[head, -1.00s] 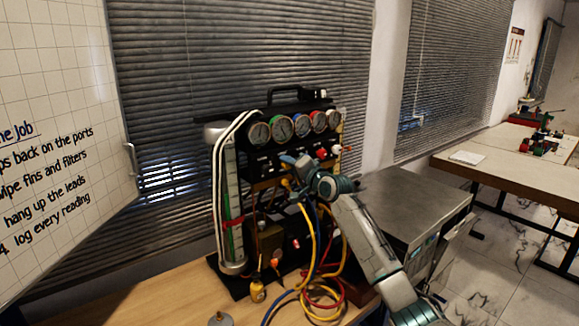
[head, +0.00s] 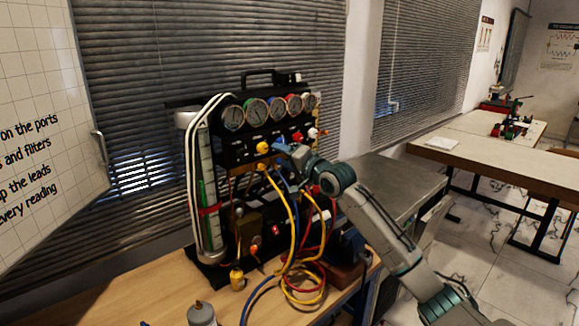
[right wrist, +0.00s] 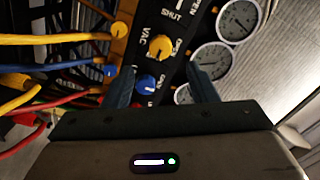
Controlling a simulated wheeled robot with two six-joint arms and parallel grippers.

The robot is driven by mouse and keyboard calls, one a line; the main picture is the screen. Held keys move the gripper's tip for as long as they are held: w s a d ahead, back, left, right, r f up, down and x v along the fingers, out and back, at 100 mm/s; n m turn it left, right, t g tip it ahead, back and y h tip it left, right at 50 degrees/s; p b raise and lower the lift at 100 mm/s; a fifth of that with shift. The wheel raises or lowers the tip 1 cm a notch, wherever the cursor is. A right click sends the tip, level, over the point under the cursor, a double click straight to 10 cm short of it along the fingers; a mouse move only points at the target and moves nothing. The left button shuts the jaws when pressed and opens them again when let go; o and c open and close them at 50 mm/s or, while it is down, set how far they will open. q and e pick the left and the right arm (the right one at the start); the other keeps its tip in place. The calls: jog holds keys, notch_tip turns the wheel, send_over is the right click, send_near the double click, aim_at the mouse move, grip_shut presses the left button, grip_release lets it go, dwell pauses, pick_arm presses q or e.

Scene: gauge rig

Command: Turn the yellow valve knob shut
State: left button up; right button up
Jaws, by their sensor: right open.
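The yellow valve knob (head: 263,147) is on the black gauge panel, below the coloured gauges. In the right wrist view the yellow knob (right wrist: 160,47) sits just beyond the fingertips, beside the word VAC. My right gripper (head: 284,152) is open and close to the panel, just right of the yellow knob. In the right wrist view its two fingers (right wrist: 160,70) are spread with nothing gripped. A blue knob (right wrist: 145,84) shows between them, near the left finger. Whether a finger touches either knob I cannot tell. My left gripper is not in view.
Yellow, blue and red hoses (head: 300,240) loop below the panel. A white-tubed cylinder (head: 208,190) stands left of it.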

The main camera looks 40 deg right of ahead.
jog(key=shift+s+b, duration=0.35)
jog(key=shift+s, duration=0.9)
jog(key=shift+f, duration=0.1)
